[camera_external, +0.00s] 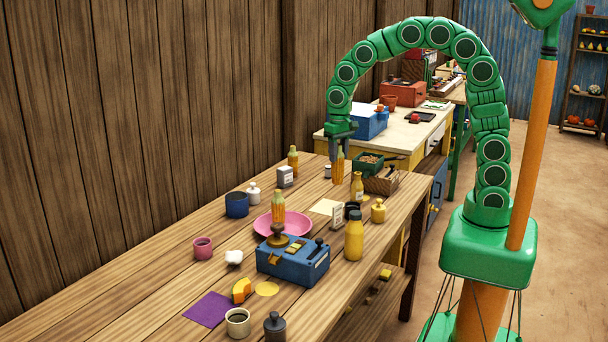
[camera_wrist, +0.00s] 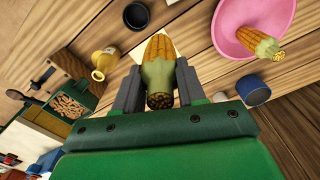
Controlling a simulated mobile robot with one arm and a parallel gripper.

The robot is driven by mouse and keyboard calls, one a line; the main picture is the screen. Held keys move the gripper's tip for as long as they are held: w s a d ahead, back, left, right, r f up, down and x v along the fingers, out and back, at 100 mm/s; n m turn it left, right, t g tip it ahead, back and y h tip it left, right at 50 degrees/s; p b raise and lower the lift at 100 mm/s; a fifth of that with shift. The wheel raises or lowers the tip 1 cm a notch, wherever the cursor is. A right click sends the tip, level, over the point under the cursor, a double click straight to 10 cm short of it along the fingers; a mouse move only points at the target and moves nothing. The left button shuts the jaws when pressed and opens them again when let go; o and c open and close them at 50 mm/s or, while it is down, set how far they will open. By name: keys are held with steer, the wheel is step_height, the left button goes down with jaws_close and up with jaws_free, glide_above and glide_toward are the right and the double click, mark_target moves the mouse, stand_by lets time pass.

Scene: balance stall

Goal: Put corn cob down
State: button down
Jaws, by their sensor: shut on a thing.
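My gripper (camera_external: 339,152) is shut on an orange-yellow corn cob (camera_external: 339,168) with a pale green husk. In the wrist view, the jaws (camera_wrist: 158,88) press on both sides of this cob (camera_wrist: 158,60). It hangs upright over the far part of the wooden table, apart from the tabletop as far as I can tell.
A cream square (camera_external: 326,207) lies on the table (camera_external: 180,292). A blue pot (camera_external: 237,205) stands left. The table's left end has bare room.

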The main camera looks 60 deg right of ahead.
steer(key=s+a, duration=0.2)
steer(key=a, duration=0.5)
steer(key=s+a, duration=0.3)
steer(key=a, duration=0.4)
steer(key=w+a+f, duration=0.6)
steer(key=w+f, duration=0.6)
steer(key=shift+w+a+f, duration=0.2)
steer(key=shift+w+f, duration=0.05)
steer(key=shift+w, duration=0.15)
steer(key=shift+f, duration=0.2)
steer(key=c, duration=0.7)
jaws_free()
steer(key=shift+o, duration=0.2)
steer(key=shift+r, duration=0.15)
